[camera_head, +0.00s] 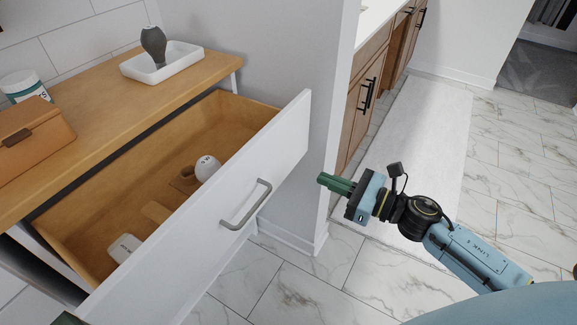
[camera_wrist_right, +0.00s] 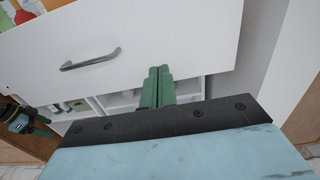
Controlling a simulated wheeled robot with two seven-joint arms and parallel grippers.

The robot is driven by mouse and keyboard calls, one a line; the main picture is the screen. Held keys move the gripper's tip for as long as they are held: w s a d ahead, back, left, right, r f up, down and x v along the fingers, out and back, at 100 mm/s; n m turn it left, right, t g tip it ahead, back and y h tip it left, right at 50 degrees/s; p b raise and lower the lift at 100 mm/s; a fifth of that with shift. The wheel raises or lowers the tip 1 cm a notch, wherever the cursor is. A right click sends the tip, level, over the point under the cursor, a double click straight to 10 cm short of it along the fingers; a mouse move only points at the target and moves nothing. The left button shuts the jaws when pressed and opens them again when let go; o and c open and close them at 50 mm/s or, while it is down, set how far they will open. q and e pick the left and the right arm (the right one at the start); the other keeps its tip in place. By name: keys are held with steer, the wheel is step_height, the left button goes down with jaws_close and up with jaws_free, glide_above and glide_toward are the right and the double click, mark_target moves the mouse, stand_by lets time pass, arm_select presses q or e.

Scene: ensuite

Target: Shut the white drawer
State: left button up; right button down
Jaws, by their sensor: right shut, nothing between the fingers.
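The white drawer (camera_head: 190,245) is pulled well out of the wood-topped cabinet, and its wooden inside shows. Its grey bar handle (camera_head: 246,206) is on the front panel. The wrist view also shows the drawer front (camera_wrist_right: 180,40) and handle (camera_wrist_right: 90,59). My right gripper (camera_head: 321,181) has green fingers, shut and empty, right of the drawer's far front corner and apart from the handle. In the wrist view its fingertips (camera_wrist_right: 160,71) appear before the lower part of the front; contact cannot be told. My left gripper (camera_wrist_right: 42,131) shows small at the left; its opening is unclear.
In the drawer lie a white round item (camera_head: 207,168) and a white box (camera_head: 124,248). A white tray (camera_head: 135,68) with a dark object, a brown box (camera_head: 35,140) and a jar (camera_head: 22,86) stand on the top. A grey wall is beside the cabinet; marble floor is clear at front.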

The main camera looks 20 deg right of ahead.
mark_target(279, 160)
steer(key=x, duration=1)
steer(key=shift+d, duration=0.1)
